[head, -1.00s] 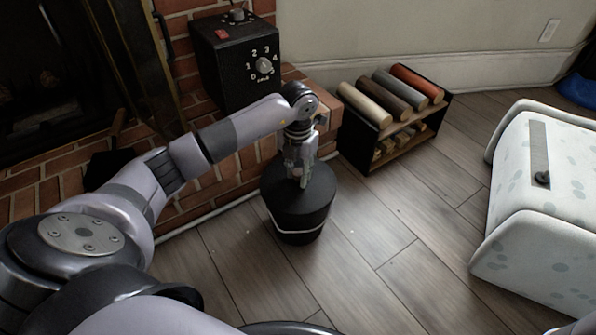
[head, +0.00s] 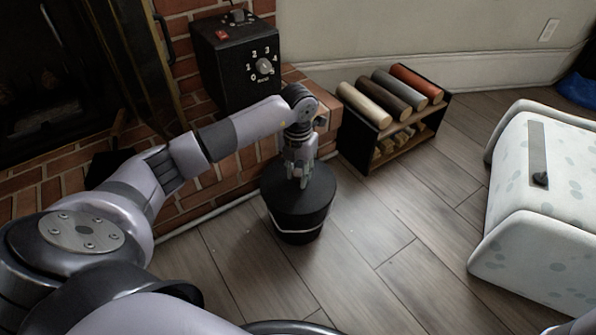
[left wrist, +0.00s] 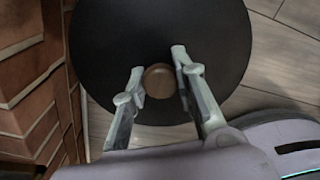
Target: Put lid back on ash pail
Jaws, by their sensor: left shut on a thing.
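The ash pail (head: 299,226) is a dark round bucket with a pale line around its side. It stands upright on the floor beside the brick hearth. The black round lid (head: 318,190) is on top of the pail, with no clear gap visible between them. In the left wrist view the lid (left wrist: 220,45) fills the upper middle and has a brown round knob (left wrist: 159,80) at its centre. My left gripper (head: 299,183) points down at the lid. Its fingertips (left wrist: 162,76) are on either side of the knob, shut on it. My right gripper is not in view.
The brick hearth (head: 215,183) borders the pail on the left. A black box with a dial (head: 237,62) stands on it. A small rack of coloured rolls (head: 390,115) is behind right. A white spotted piece (head: 540,210) stands at right, with clear wooden floor between.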

